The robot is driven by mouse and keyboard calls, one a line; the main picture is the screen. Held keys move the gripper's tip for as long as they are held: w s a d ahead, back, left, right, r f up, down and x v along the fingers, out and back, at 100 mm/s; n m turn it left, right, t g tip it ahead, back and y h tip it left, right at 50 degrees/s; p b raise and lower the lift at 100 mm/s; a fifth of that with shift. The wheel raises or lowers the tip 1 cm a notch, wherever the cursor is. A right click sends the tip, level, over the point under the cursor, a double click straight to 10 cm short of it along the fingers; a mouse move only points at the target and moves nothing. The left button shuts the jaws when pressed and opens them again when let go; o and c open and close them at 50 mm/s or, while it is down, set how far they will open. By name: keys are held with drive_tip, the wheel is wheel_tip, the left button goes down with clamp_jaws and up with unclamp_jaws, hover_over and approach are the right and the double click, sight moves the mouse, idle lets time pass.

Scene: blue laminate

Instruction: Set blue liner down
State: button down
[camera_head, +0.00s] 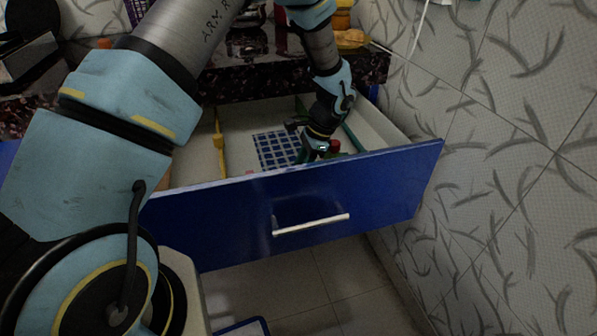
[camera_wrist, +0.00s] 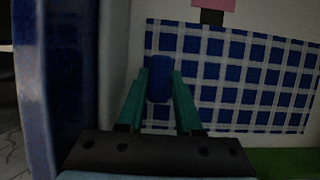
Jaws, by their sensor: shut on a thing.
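The blue liner (camera_head: 274,150), a blue and white checked sheet, lies spread over the floor of the open drawer in the head view. In the wrist view the liner (camera_wrist: 235,80) fills the upper right and looks flat. My gripper (camera_head: 308,154) reaches down into the drawer at the liner's right side. In the wrist view its green fingers (camera_wrist: 160,82) are shut on a small solid blue piece at the liner's left edge. It appears to be part of the liner, but the join is hidden by the fingers.
The blue drawer front (camera_head: 300,205) with its pale handle (camera_head: 311,225) stands close to my gripper. A yellow divider (camera_head: 219,142) runs along the drawer's left part. A red item (camera_head: 334,146) lies just right of my gripper. A patterned wall (camera_head: 510,150) bounds the right.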

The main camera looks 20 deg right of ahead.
drive_tip(key=shift+f, duration=0.15)
drive_tip(key=c, duration=0.6)
unclamp_jaws()
drive_tip(key=w+v, duration=0.1)
drive_tip(key=v, duration=1.1)
drive_tip(key=w+a+r+n+h, duration=0.1)
drive_tip(key=a+r+n, duration=0.1)
drive_tip(key=a, duration=0.3)
drive_tip(key=w+a+r+n+h, duration=0.1)
drive_tip(key=w+a+n, duration=0.1)
drive_tip(key=a, duration=0.4)
drive_tip(key=s+a+r+n+h, duration=0.1)
drive_tip(key=a+n, duration=0.3)
drive_tip(key=a, duration=0.4)
drive_tip(key=s+a+r+n+h, duration=0.1)
drive_tip(key=s+a+n, duration=0.2)
drive_tip(key=a, duration=0.6)
drive_tip(key=s+a+r+n+t, duration=0.1)
drive_tip(key=s+a+r+n, duration=0.1)
drive_tip(key=a+n, duration=0.5)
drive_tip(key=shift+s+a+h+b, duration=0.35)
drive_tip(key=shift+a+h, duration=0.05)
drive_tip(key=shift+a, duration=0.3)
